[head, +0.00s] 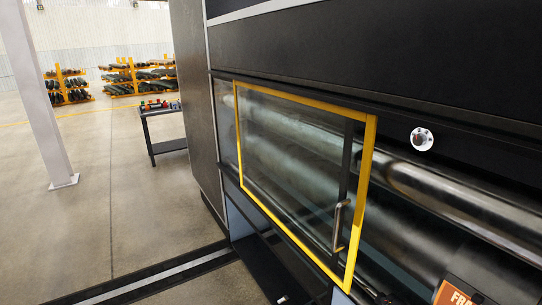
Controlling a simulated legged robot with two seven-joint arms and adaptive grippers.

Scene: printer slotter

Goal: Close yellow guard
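The yellow guard (369,170) is a yellow-framed clear panel on the front of the large dark machine in the head view. A vertical metal handle (340,224) is fixed near its right edge. The guard covers the left part of the machine's window. To the right of its frame, metal rollers (450,195) show with no yellow frame in front of them. Rollers also show dimly through the panel. Neither of my grippers can be clearly made out. Small dark shapes at the bottom edge are too cut off to identify.
An orange sign (455,293) is at the lower right. A dark table (163,147) and yellow racks (138,77) stand behind at the left. Open floor lies left of the machine.

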